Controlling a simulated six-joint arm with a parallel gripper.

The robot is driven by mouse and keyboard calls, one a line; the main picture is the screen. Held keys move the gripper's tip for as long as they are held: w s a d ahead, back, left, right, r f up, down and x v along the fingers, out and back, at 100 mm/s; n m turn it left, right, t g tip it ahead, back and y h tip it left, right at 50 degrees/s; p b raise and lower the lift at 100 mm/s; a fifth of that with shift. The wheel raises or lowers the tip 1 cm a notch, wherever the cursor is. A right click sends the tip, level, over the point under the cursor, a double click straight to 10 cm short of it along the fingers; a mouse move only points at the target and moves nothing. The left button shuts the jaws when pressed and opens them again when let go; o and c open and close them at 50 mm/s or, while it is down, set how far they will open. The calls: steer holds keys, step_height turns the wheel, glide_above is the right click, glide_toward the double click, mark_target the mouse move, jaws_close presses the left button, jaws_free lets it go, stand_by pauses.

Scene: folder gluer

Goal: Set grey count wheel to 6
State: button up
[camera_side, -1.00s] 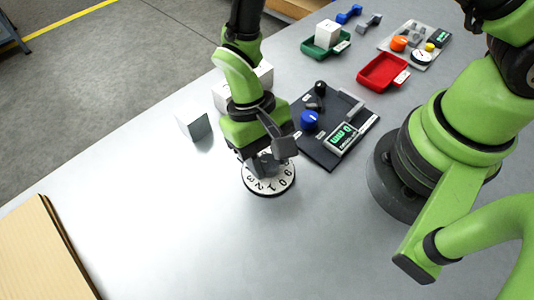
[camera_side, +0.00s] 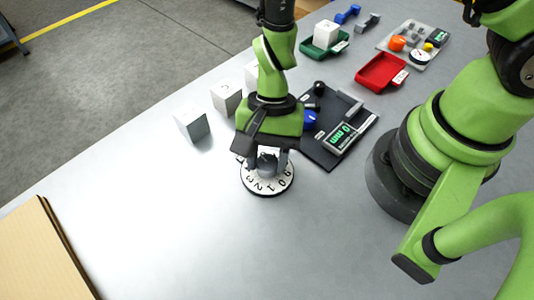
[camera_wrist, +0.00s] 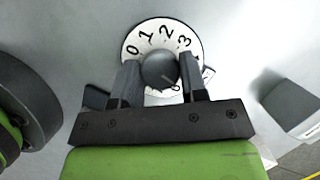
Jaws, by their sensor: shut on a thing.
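The count wheel is a white round dial (camera_side: 268,189) with black figures and a grey knob at its centre, lying on the table. My gripper (camera_wrist: 158,82) is shut on this knob, one finger on each side. In the side view my gripper (camera_side: 266,158) comes down over the dial from above.
White blocks (camera_side: 191,122) stand left of and behind my gripper. A dark panel (camera_side: 320,155) with a blue knob (camera_side: 309,120) and green display lies close on the right. A red tray (camera_side: 380,72) is farther back.

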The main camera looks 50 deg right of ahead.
steer(key=m+t, duration=0.1)
steer(key=m, duration=0.1)
steer(key=m+y, duration=0.1)
steer(key=m, duration=0.1)
steer(key=shift+s+m+t, duration=0.1)
steer(key=shift+m+t, duration=0.3)
stand_by(0.4)
steer(key=o, duration=0.9)
steer(key=v, duration=1)
